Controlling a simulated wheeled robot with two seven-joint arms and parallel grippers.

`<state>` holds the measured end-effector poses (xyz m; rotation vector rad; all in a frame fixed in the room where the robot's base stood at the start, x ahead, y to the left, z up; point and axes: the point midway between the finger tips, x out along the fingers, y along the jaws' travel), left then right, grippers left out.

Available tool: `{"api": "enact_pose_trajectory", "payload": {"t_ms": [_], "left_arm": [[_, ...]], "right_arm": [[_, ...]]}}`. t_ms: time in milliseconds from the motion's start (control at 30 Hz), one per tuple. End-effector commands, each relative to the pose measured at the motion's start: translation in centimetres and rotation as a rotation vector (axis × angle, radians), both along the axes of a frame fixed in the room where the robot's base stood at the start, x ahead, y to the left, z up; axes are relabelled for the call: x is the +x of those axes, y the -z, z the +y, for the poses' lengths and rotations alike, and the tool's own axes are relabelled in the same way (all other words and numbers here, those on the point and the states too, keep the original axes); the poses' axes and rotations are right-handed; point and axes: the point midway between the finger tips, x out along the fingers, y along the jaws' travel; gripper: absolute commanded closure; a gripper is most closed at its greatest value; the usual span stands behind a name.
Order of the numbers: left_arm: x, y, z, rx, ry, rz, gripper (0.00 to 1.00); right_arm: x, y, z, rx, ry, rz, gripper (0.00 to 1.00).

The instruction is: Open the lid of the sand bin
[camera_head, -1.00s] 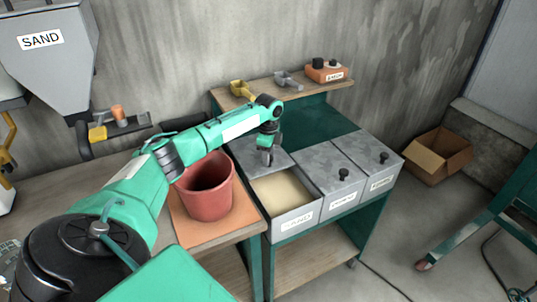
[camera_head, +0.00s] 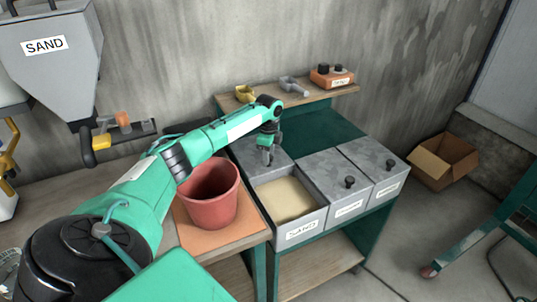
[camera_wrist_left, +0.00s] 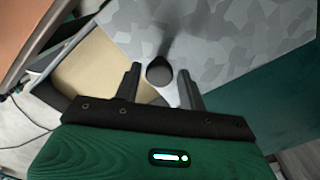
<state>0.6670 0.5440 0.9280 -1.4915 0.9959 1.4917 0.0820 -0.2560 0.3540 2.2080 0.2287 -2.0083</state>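The sand bin (camera_head: 302,232) is the left one in a row of 3 grey bins. Its front part is uncovered and pale sand (camera_head: 285,200) shows inside. Its grey lid (camera_head: 249,154) lies over the back part; it fills much of the left wrist view (camera_wrist_left: 225,40). My left gripper (camera_head: 267,160) is above the lid. In the left wrist view its fingers (camera_wrist_left: 160,84) are apart, with the dark lid knob (camera_wrist_left: 159,71) between or just beyond the tips and gaps on both sides. My right gripper is not in view.
Two other bins with closed, knobbed lids (camera_head: 338,175) (camera_head: 375,158) stand to the right. A red bucket (camera_head: 211,205) on an orange board is close left, under my left arm. A shelf (camera_head: 300,100) with scoops runs behind. A cardboard box (camera_head: 443,162) sits on the floor.

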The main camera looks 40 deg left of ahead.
Motion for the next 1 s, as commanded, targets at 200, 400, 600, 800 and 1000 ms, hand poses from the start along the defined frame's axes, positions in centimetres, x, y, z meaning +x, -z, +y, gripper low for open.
{"api": "enact_pose_trajectory", "payload": {"t_ms": [200,400,600,800,1000], "left_arm": [[0.0,0.0,0.1,0.001,-0.001,0.000,0.48],[0.0,-0.4,0.1,0.000,-0.001,-0.001,0.48],[0.1,-3.6,0.1,0.001,0.000,-0.005,0.48],[0.1,-8.3,0.1,0.000,0.000,-0.004,0.48],[0.1,-11.9,0.1,-0.001,-0.001,-0.003,0.48]], "right_arm": [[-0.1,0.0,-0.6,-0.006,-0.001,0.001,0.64],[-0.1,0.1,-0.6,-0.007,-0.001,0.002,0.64],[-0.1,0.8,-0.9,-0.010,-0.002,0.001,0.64],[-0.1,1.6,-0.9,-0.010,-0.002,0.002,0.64],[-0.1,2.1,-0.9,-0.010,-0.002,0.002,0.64]]}}
